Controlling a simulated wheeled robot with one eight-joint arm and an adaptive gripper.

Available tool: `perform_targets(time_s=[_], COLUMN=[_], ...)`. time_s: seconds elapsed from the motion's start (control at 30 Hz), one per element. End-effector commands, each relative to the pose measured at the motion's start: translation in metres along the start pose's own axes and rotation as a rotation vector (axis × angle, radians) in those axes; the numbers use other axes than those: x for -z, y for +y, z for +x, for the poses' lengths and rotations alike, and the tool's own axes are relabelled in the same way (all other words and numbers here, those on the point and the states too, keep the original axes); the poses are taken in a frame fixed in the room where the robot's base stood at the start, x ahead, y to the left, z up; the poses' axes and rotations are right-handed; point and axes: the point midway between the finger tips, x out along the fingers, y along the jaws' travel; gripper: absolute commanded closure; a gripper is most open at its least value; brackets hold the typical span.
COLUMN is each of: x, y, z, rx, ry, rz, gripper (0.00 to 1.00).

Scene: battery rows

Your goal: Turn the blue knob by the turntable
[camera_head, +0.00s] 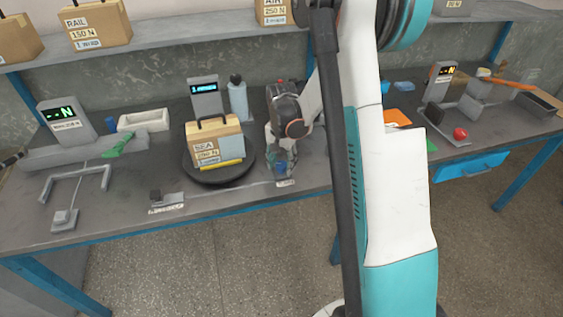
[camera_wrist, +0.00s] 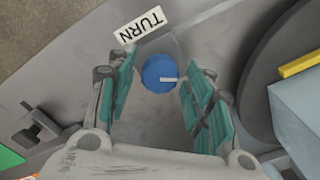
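The blue knob (camera_wrist: 160,74) shows in the wrist view with a white pointer line on its top, beside a white label (camera_wrist: 140,24) reading TURN. My gripper (camera_wrist: 158,92) has its two teal-padded fingers apart, one on each side of the knob, with gaps between pads and knob. In the head view my gripper (camera_head: 281,165) points down at the bench right of the turntable, and the knob (camera_head: 280,170) is partly hidden by the fingers. The dark round turntable (camera_head: 215,180) carries a tan case (camera_head: 216,146) marked SEA. The turntable's edge (camera_wrist: 255,70) shows at the right of the wrist view.
A grey display post (camera_head: 205,93) and a pale bottle (camera_head: 238,100) stand behind the turntable. A small grey switch block (camera_head: 166,200) sits at the bench front. A red ball (camera_head: 460,133) lies further right. My arm hides the bench's middle right.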

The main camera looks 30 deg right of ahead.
Motion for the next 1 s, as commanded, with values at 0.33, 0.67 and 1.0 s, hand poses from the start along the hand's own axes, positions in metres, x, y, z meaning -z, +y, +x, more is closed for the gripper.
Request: perform_targets(time_s=[0.33, 0.67, 1.0], x=[0.0, 0.0, 0.0], y=[0.0, 0.0, 0.0], z=[-0.002, -0.05, -0.108], rx=[0.0, 0.0, 0.0], ry=[0.0, 0.0, 0.0], rz=[0.0, 0.0, 0.0], gripper=[0.47, 0.47, 0.47])
